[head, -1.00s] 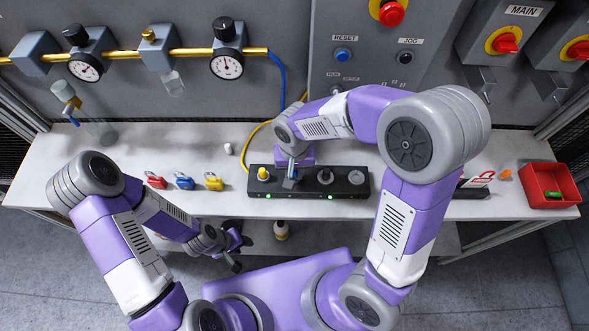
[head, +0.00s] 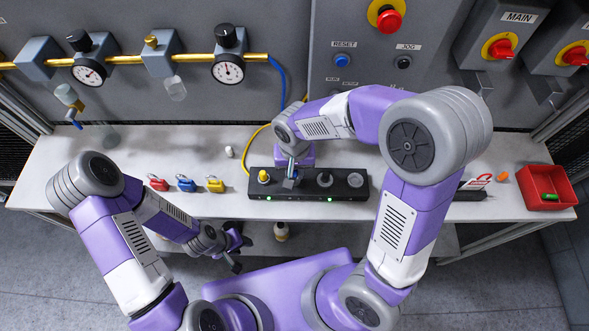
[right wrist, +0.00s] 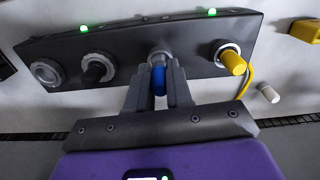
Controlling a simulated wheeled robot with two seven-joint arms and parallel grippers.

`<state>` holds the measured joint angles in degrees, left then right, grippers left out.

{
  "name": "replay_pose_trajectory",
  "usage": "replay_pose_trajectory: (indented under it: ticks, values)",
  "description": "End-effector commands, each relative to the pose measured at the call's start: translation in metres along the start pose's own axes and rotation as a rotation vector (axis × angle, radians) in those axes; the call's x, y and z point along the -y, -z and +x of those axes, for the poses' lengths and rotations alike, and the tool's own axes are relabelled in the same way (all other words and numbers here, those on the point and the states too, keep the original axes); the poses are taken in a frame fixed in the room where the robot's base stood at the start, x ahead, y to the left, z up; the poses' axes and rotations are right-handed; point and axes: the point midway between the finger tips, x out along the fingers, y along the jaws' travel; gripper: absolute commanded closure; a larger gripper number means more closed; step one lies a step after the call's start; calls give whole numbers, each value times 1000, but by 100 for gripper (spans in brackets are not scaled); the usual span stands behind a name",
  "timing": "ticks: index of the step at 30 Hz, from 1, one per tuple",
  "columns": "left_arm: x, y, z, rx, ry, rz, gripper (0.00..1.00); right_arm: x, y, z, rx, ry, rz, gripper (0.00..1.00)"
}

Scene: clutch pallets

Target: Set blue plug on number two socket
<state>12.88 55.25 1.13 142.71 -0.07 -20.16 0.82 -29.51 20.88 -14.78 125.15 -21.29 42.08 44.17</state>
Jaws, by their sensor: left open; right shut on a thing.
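A black socket strip (head: 345,193) lies on the bench, with a row of round sockets on it. My right gripper (right wrist: 158,76) is shut on the blue plug (right wrist: 158,80), at the socket beside the yellow plug (right wrist: 234,64). The blue plug lines up with that socket's grey ring (right wrist: 160,53); I cannot tell how deep it sits. A dark plug (right wrist: 95,70) stands in the socket on its other side, and the end socket (right wrist: 46,72) is empty. In the head view the right gripper (head: 290,182) mostly hides the blue plug. My left gripper (head: 238,254) is open and empty before the bench's front edge.
Red (head: 158,183), blue (head: 186,183) and yellow (head: 215,184) padlocks stand left of the strip. A small white piece (head: 229,151) lies behind them. A red bin (head: 534,197) stands at the right end. A yellow cable (head: 250,140) runs behind the strip.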

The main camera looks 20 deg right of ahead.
Motion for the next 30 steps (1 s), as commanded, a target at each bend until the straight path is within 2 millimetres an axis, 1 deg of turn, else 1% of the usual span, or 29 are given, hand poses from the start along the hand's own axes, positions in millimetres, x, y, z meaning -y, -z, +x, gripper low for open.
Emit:
replay_pose_trajectory:
  ticks: [14,30]
  values:
    - [0,0,1,0,0,0,57,0,0,1,0,0,0,100]
    - [3,0,9,0,0,0,57,0,0,11,0,0,0,100]
